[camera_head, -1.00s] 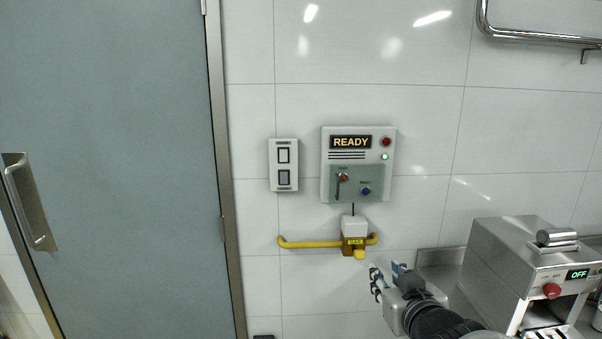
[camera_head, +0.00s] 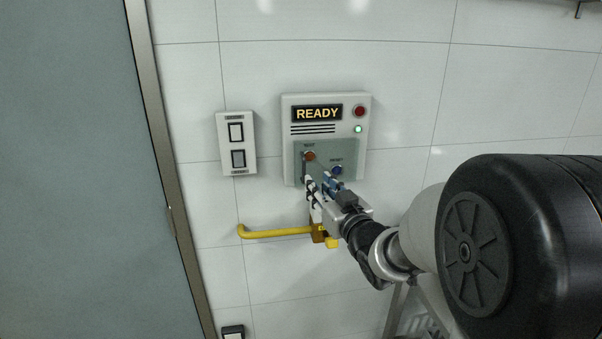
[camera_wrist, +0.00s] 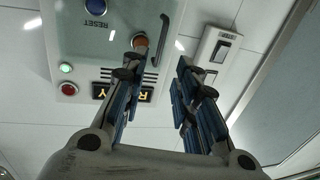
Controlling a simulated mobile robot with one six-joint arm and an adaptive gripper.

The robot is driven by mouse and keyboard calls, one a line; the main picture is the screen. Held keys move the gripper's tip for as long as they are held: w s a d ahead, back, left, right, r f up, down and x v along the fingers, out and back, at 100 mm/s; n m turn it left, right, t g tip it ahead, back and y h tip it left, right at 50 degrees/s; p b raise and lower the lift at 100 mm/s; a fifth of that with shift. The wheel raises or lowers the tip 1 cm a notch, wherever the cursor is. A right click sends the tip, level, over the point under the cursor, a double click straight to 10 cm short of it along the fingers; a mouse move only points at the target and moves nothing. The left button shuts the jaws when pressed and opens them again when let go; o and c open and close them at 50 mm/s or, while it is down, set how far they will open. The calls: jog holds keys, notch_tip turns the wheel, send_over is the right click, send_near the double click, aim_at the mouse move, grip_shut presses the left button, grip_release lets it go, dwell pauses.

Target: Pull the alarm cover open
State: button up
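The alarm panel (camera_head: 289,133) hangs on the wall with a lit READY sign. Its see-through greenish cover (camera_head: 345,151) lies over an orange-red button and a blue RESET button and looks shut. The cover's dark bar handle (camera_head: 303,163) is at its left edge, partly hidden by my gripper in the head view. In the wrist view the panel is upside down, and the handle (camera_wrist: 168,42) shows beyond and between my fingertips. My gripper (camera_head: 316,186) is open and empty in front of the cover's lower left; the fingers (camera_wrist: 160,78) stand apart, with no contact visible.
A white two-switch plate (camera_head: 236,143) is left of the panel. A yellow gas pipe (camera_head: 275,233) runs below, close under my gripper. A blue-grey door (camera_head: 70,170) stands at the left.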

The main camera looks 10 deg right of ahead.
aim_at(304, 169)
jog(key=w+a, duration=0.1)
jog(key=w, duration=0.8)
jog(key=shift+a+b, duration=0.4)
jog(key=shift+b, duration=0.05)
jog(key=shift+c, duration=0.4)
jog(key=shift+s, duration=0.1)
grip_shut()
